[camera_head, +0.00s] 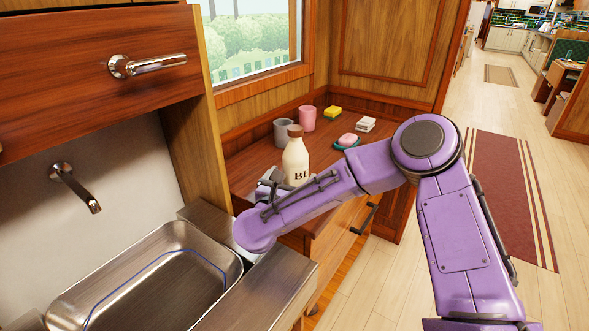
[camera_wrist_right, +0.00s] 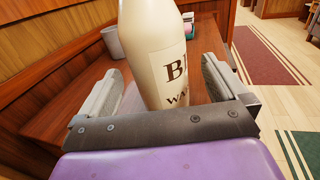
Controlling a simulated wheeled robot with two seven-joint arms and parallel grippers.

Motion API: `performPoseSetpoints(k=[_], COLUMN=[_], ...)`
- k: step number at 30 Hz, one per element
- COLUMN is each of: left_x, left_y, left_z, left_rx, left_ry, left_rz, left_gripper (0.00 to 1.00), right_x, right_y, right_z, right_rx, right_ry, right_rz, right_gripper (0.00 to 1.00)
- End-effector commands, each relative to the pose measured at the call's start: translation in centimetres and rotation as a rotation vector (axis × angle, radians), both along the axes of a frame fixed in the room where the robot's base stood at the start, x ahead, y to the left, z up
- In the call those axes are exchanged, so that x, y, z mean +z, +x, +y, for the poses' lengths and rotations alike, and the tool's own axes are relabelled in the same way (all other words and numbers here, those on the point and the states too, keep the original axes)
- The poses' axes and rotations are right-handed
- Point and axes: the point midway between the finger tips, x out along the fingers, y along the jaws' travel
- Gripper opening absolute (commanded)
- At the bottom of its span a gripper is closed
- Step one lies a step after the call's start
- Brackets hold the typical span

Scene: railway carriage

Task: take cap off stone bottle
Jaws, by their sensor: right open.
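The cream stone bottle (camera_head: 296,158) stands upright on the wooden counter, with dark lettering on its front. Its brown cap (camera_head: 295,130) sits on top of the neck. My right gripper (camera_head: 272,180) is at the bottle's lower part, partly hidden by my purple arm. In the right wrist view, the bottle (camera_wrist_right: 155,40) rises between the two fingers of my open right gripper (camera_wrist_right: 165,85), with a gap to the right finger. The cap is outside that view. My left gripper is not in view.
Behind the bottle are a grey cup (camera_head: 283,133), a pink cup (camera_head: 307,118), a yellow sponge (camera_head: 332,113), a small white box (camera_head: 365,125) and pink soap on a dish (camera_head: 347,140). A metal sink (camera_head: 75,300) is at the lower left, below a wooden cabinet (camera_head: 60,60).

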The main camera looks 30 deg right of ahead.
Motion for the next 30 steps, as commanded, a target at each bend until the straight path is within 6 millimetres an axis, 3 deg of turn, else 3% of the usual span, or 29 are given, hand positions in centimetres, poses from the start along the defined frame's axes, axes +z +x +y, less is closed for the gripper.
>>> performPoseSetpoints(k=[9, 17, 20, 25, 26, 30], left_x=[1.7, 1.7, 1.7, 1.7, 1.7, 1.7], left_y=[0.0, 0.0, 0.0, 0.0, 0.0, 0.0], left_z=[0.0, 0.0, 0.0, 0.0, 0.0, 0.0], left_rx=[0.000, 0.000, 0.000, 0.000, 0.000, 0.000], left_ry=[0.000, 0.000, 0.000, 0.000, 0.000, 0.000], left_rz=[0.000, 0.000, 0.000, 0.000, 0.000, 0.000], left_gripper=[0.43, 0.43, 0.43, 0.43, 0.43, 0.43], right_x=[0.2, 0.0, 0.0, 0.0, 0.2, 0.2], right_y=[2.9, 3.3, 3.3, 3.3, 3.3, 3.3], right_z=[-4.2, -4.7, -4.7, -4.7, -4.7, -4.7], right_rx=[-0.005, -0.002, -0.002, -0.003, -0.002, -0.002], right_ry=[0.001, -0.001, -0.001, -0.001, -0.001, -0.001], right_rz=[0.001, -0.001, -0.001, 0.000, -0.003, -0.003], right_gripper=[0.99, 0.99, 0.73, 0.18, 0.13, 0.13])
